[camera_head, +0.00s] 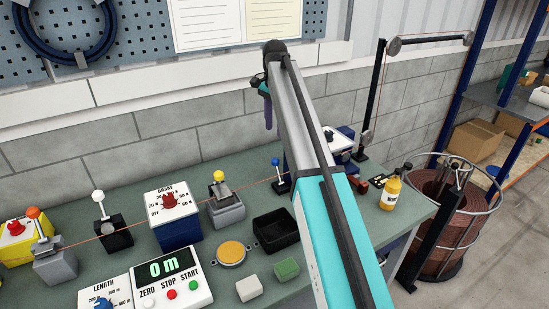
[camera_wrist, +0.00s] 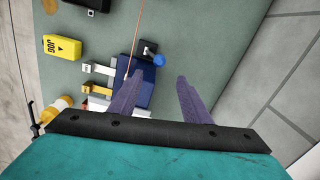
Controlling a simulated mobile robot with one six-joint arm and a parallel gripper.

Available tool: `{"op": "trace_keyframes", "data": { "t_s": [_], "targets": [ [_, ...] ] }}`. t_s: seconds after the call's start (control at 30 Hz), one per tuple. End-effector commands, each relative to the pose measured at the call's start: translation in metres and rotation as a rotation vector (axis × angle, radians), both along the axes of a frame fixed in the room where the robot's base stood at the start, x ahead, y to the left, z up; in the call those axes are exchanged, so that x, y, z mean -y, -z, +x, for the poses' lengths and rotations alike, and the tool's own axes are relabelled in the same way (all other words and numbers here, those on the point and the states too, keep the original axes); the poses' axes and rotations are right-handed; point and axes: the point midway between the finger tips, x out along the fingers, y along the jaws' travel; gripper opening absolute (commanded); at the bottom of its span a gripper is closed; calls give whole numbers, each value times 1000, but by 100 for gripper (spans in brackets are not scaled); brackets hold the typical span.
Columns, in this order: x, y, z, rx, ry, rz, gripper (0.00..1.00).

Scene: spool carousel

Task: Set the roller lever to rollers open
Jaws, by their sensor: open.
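Several knobbed levers stand along the wire on the bench, and I see no label saying which works the rollers. A blue-knobbed lever (camera_head: 279,174) on a small dark base is nearest my arm; it also shows in the wrist view (camera_wrist: 157,59). A yellow-knobbed lever (camera_head: 219,180) stands on a grey block, a white-knobbed lever (camera_head: 100,206) on a black block, and an orange-knobbed lever (camera_head: 37,222) on a grey block at far left. My gripper (camera_wrist: 160,77) is open and empty, its purple fingers apart above the bench, near the blue knob in the wrist view.
A blue box (camera_wrist: 141,69) lies partly behind one finger. A black tray (camera_head: 276,230), a red-knobbed unit (camera_head: 171,220) and a counter reading 0 m (camera_head: 170,277) stand on the bench. A yellow bottle (camera_head: 390,194) is right of my arm. The block wall (camera_head: 200,140) rises behind.

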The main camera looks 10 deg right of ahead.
Motion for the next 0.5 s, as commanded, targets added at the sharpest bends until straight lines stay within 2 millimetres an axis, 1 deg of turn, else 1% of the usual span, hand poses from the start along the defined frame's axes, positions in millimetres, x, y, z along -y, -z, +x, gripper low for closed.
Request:
{"op": "trace_keyframes", "data": {
  "t_s": [0.27,0.37,0.5],
  "targets": [
    [0,7,-1,-1,0,0,43],
    [1,15,-1,-1,0,0,43],
    [1,30,-2,-2,1,0,43]
  ]
}}
